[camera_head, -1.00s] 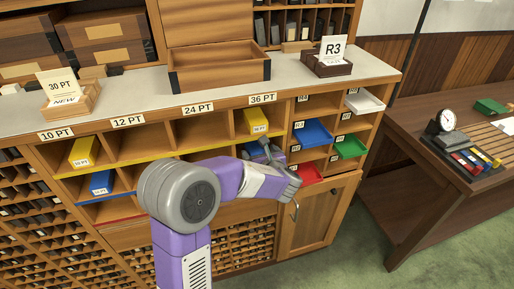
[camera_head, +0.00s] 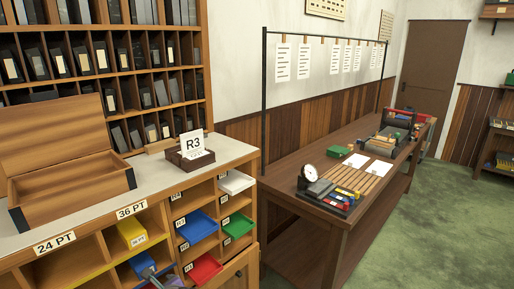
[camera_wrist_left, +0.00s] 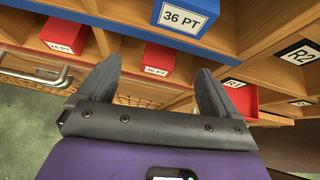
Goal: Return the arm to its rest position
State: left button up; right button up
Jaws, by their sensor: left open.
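My left gripper (camera_head: 152,274) shows only in part at the bottom edge of the head view, in front of the cabinet's cubbies below the 36 PT label (camera_head: 132,210). In the left wrist view the left gripper (camera_wrist_left: 158,84) has its two dark fingers spread wide with nothing between them. A red 36 PT box (camera_wrist_left: 157,66) lies beyond the fingers, and a blue 36 PT box (camera_wrist_left: 186,16) is above it. The rest of the left arm is mostly out of the head view. My right gripper is in neither view.
Red (camera_head: 203,268), blue (camera_head: 198,227) and green (camera_head: 238,225) trays sit in cubbies close right of the gripper. A yellow box (camera_head: 132,233) is above it. The countertop (camera_head: 225,153) holds an R3 card holder (camera_head: 190,152). A long table (camera_head: 335,211) stands right, with open green floor beyond.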

pick_arm(q)
jog(key=s+d+f+n+g+h+p, duration=0.2)
jog(key=s+d+f+n+h, duration=0.4)
jog(key=s+d+f+n, duration=0.4)
jog(key=s+d+f+n+g+h+p, duration=0.2)
jog(key=s+d+f+n+g+h, duration=0.2)
jog(key=s+d+f+n+h, duration=0.3)
jog(key=s+d+f+n, duration=0.4)
jog(key=s+f+n, duration=0.2)
jog(key=f+n, duration=0.3)
jog(key=shift+f+n, duration=0.15)
jog(key=shift+n, duration=0.65)
